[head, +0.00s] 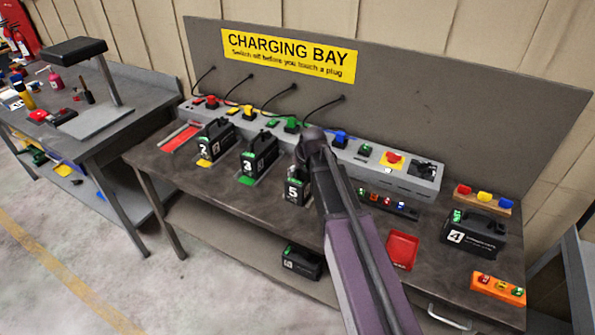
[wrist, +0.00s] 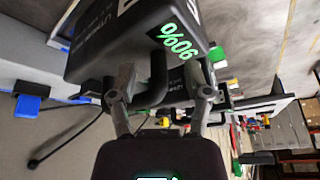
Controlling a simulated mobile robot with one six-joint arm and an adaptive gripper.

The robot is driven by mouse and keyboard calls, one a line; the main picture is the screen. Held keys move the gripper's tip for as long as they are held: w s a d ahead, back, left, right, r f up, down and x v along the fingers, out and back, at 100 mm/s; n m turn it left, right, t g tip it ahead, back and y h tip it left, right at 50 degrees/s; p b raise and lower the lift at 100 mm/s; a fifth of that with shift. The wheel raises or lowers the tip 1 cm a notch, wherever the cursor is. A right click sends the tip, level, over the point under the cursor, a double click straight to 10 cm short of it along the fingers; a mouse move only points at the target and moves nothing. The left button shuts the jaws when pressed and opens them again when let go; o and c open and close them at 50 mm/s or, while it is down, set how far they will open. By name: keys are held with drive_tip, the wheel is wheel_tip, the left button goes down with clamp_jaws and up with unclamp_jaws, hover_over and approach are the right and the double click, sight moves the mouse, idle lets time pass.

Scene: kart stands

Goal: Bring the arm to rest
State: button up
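My gripper (wrist: 158,82) shows in the wrist view with its two fingers spread apart. The black handle (wrist: 157,72) of a battery lies between the fingers, with gaps seen on both sides. That battery (wrist: 115,42) is black and its green display reads 90%. In the head view my arm reaches over the charging bench (head: 340,240) to battery 5 (head: 297,188), which stands upright at the front of the charger row. The arm hides my gripper there and part of the bench behind it.
Batteries 2 (head: 215,140) and 3 (head: 260,155) stand left of the arm. Battery 4 (head: 473,235), a red tray (head: 402,250) and an orange block (head: 497,289) are to the right. The charger strip (head: 365,165) and upright back panel (head: 420,110) stand behind. Another battery (head: 302,262) sits on the lower shelf.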

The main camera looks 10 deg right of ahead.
drive_tip(key=shift+s, duration=0.1)
idle(0.3)
drive_tip(key=s+d+m+g+h, duration=0.1)
drive_tip(key=s+d+m+g, duration=0.1)
drive_tip(key=s, duration=0.9)
drive_tip(key=s+d+f+m+g+h, duration=0.1)
drive_tip(key=s+d+m+g, duration=0.1)
drive_tip(key=s, duration=0.9)
drive_tip(key=shift+d+f, duration=0.2)
drive_tip(key=shift+d, duration=0.35)
